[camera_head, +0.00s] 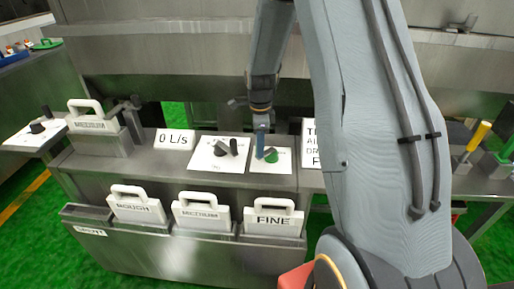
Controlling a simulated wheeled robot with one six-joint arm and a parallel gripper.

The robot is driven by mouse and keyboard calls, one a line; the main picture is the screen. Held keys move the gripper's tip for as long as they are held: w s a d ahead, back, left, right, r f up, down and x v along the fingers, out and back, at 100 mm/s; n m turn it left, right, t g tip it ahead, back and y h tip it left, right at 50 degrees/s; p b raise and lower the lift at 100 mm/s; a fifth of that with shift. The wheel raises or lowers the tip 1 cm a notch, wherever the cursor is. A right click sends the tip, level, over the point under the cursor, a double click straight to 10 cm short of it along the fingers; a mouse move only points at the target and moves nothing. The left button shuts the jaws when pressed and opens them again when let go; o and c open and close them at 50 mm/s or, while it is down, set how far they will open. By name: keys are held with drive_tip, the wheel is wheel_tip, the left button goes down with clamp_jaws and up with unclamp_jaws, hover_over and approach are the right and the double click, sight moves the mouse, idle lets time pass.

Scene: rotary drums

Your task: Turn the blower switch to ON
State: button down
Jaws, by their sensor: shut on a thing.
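My gripper (261,152) points down at the small white plate on the bench top, right of centre, with its blue-grey fingers shut on a dark switch knob (271,156). The plate (280,167) has a green patch beside the knob. The plate's lettering is too small to read, so I cannot confirm from it that this is the blower switch. The fingers and wrist hide part of the knob, and its exact angle is unclear.
A larger white plate (212,165) with dark knobs lies just left, beside a "0 L/s" display (174,139). My arm covers the right of centre.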

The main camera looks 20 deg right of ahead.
drive_tip(key=shift+d, duration=0.1)
drive_tip(key=c, duration=1.5)
unclamp_jaws()
drive_tip(key=shift+c, duration=0.2)
drive_tip(key=shift+w, duration=0.1)
drive_tip(key=shift+r, duration=0.1)
wheel_tip(320, 180, up, 8)
drive_tip(key=shift+f+b, duration=0.2)
drive_tip(key=shift+b, duration=0.85)
